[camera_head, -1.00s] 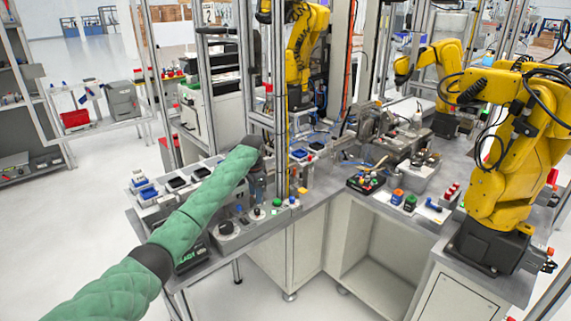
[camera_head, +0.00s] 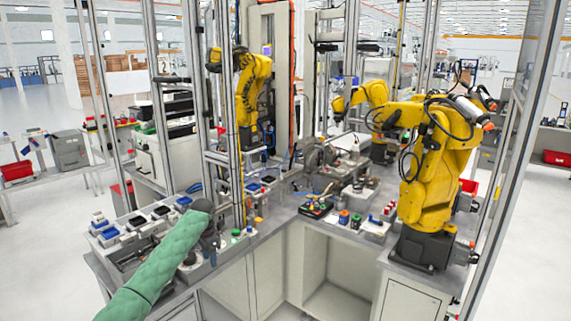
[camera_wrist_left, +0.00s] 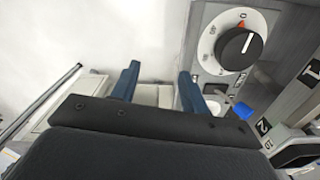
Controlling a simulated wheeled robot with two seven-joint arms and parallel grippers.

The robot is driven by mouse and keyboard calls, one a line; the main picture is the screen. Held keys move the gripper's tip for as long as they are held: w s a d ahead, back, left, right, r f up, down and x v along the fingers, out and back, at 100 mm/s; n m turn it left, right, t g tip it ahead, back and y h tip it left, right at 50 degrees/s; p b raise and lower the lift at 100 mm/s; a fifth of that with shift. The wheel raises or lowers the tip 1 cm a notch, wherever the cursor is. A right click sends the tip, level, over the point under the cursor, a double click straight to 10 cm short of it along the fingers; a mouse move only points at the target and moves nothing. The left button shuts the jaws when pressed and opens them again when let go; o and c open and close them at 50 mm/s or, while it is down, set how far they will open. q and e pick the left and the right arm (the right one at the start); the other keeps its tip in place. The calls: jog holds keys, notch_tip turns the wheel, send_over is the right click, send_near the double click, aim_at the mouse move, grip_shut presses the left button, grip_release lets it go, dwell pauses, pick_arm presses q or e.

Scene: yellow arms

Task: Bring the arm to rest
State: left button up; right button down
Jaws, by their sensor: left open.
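My left arm, in a green padded sleeve, comes in from the lower left of the head view. Its dark wrist (camera_head: 202,206) hangs over the left part of the grey workbench (camera_head: 262,240). The left gripper's fingers are small and partly hidden there. In the left wrist view the two blue fingers of my left gripper (camera_wrist_left: 158,88) stand apart, with nothing held between them. A black rotary knob (camera_wrist_left: 240,50) on a pale round dial lies to the right of the fingers. My right arm and gripper are not in view.
A yellow robot arm (camera_head: 432,180) stands on the bench at right, others farther back. Metal posts (camera_head: 207,110) rise close to my wrist. Small trays (camera_head: 160,211) line the bench's left side. Open floor (camera_head: 50,240) lies at left.

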pick_arm(q)
jog(key=s+d+f+n+b, duration=0.1)
jog(key=s+d+f, duration=0.1)
jog(key=s+f, duration=1)
jog(key=s+d+f+n+t+b, duration=0.1)
jog(key=s+d+f+n, duration=0.35)
jog(key=f, duration=1.25)
jog(key=s+f+m+b, duration=0.1)
jog(key=s+f+m, duration=0.1)
jog(key=s+f, duration=1.1)
jog(key=s+f+n+b, duration=0.1)
jog(key=s+f, duration=0.6)
jog(key=s, duration=0.6)
jog(key=s+d+f+n, duration=0.1)
jog(key=s+f, duration=0.7)
jog(key=s, duration=0.5)
jog(key=s+f+n+b, duration=0.1)
jog(key=s+f+n, duration=0.1)
jog(key=s+f, duration=0.5)
jog(key=s, duration=0.6)
jog(key=shift+d+f+t+b, duration=0.25)
jog(key=shift+f+t+b, duration=0.05)
jog(key=shift+f+t, duration=0.1)
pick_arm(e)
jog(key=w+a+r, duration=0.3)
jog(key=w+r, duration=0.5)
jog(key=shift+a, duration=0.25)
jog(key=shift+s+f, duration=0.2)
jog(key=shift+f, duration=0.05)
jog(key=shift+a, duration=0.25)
